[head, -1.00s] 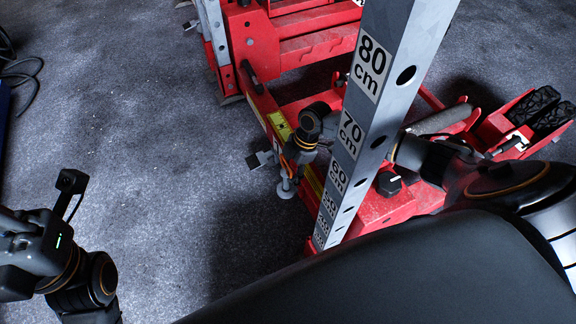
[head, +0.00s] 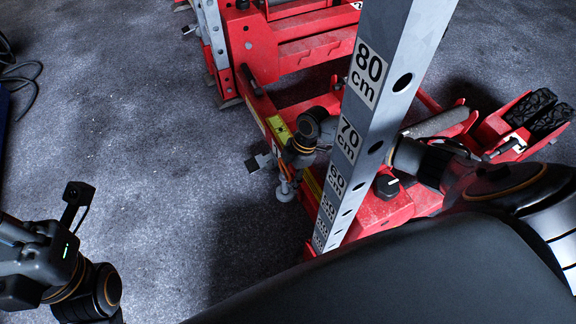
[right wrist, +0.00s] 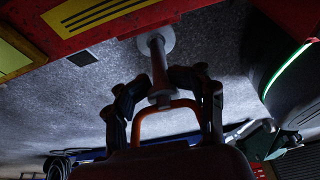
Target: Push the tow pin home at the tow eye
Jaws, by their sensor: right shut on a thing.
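My right gripper (head: 286,174) is low beside the red jack frame, left of the measuring post. In the right wrist view its two dark fingers (right wrist: 163,88) close around an upright pin-like part, which I take as the tow pin (right wrist: 159,72). The pin has a reddish shaft, a collar and an orange loop handle (right wrist: 166,108) below. Its far end meets a pale round piece (right wrist: 156,40) at the frame's edge. How deep the pin sits is not clear, and no separate tow eye can be made out. My left gripper (head: 30,268) is at the lower left, its fingers not visible.
A grey measuring post (head: 371,120) marked in centimetres rises right of my right gripper. The red trolley jack (head: 300,50) fills the back and right, with black pedals (head: 535,110). The grey floor (head: 130,110) at left is clear apart from a cable (head: 22,75).

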